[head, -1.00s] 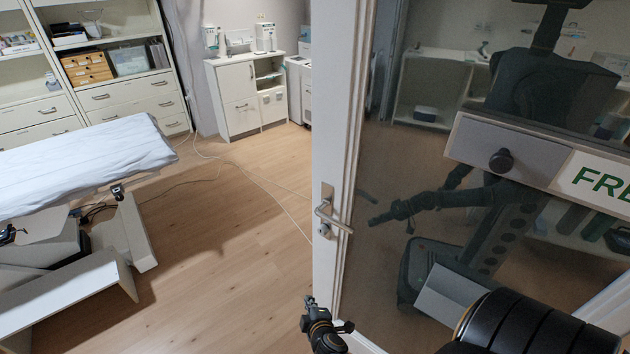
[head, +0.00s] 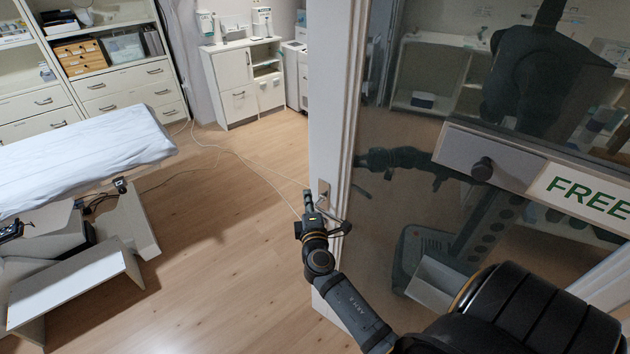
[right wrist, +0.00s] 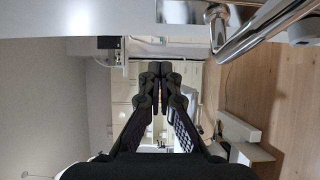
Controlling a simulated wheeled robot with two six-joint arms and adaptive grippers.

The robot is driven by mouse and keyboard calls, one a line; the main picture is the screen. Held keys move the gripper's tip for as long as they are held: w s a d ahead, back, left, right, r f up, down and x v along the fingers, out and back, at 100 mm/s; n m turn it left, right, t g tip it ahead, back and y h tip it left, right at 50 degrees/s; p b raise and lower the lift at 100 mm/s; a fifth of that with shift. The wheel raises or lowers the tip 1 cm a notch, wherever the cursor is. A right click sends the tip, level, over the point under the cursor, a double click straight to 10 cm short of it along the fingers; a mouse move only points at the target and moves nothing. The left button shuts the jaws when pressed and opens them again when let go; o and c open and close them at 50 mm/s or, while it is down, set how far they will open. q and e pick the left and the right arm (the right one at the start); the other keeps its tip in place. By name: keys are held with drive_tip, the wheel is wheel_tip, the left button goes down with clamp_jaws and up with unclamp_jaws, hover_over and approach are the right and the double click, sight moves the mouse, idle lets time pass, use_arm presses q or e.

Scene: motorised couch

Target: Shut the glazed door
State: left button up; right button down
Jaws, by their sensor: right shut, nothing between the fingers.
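The glazed door (head: 333,120) stands open at the right of the head view, with a white frame and a dark glass pane (head: 400,215) that reflects my body. Its metal lever handle (head: 335,217) is partly hidden behind my right gripper (head: 308,200). That gripper is shut and empty, at the door's free edge beside the handle. In the right wrist view, the handle (right wrist: 245,35) shows at the top right, and the shut fingers (right wrist: 160,85) are apart from it. My left gripper is not in view.
White cabinets (head: 240,80) line the back wall. A thin cable (head: 245,160) crosses the wooden floor. The floor between couch and door is otherwise clear. A FREE sign (head: 585,195) is on the door.

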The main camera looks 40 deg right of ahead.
sight(313, 177)
drive_tip(key=w+d, duration=0.1)
drive_tip(key=w+d+p, duration=0.1)
drive_tip(key=d, duration=0.1)
drive_tip(key=w+d+p, duration=0.1)
drive_tip(key=shift+d, duration=0.4)
drive_tip(key=shift+w, duration=0.1)
